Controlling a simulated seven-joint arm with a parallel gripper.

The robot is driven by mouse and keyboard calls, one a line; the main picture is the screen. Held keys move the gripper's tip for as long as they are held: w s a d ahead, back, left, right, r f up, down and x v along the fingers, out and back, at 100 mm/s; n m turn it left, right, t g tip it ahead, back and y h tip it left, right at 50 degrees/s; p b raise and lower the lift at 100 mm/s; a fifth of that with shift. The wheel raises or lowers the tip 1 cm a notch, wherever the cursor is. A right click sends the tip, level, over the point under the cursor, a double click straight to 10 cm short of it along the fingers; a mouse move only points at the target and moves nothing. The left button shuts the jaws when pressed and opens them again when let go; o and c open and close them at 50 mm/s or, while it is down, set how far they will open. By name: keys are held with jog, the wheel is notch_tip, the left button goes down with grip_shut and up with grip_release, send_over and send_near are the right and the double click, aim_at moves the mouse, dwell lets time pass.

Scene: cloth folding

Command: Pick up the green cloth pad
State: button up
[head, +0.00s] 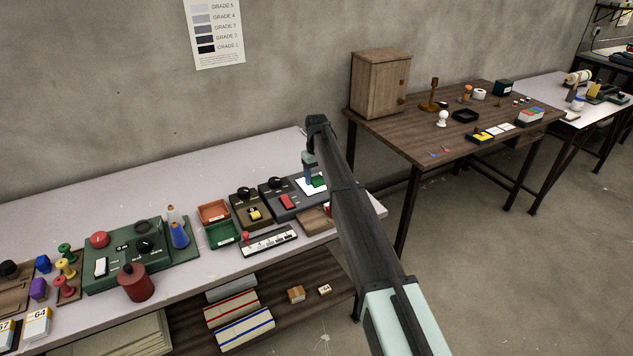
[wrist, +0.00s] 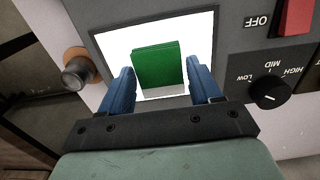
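The green cloth pad (wrist: 158,66) is a small dark green square, folded or thick. It lies on a bright white panel (wrist: 205,50) set in a dark grey device. In the head view the pad (head: 319,181) shows beside my gripper, partly hidden by the arm. My gripper (wrist: 160,85) is open, with one blue finger to the left and one to the right of the pad's near end. The fingers look apart from the pad, with white showing on both sides. I cannot tell how high the fingertips are above the panel.
The grey device (head: 271,187) has a red switch (wrist: 297,17) and a black dial (wrist: 270,91). A round knob (wrist: 77,73) stands left of the panel in the wrist view. Green and orange trays (head: 222,234) and other devices crowd the bench to the left.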

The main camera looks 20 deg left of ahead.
jog(key=c, duration=0.7)
jog(key=shift+r, duration=0.1)
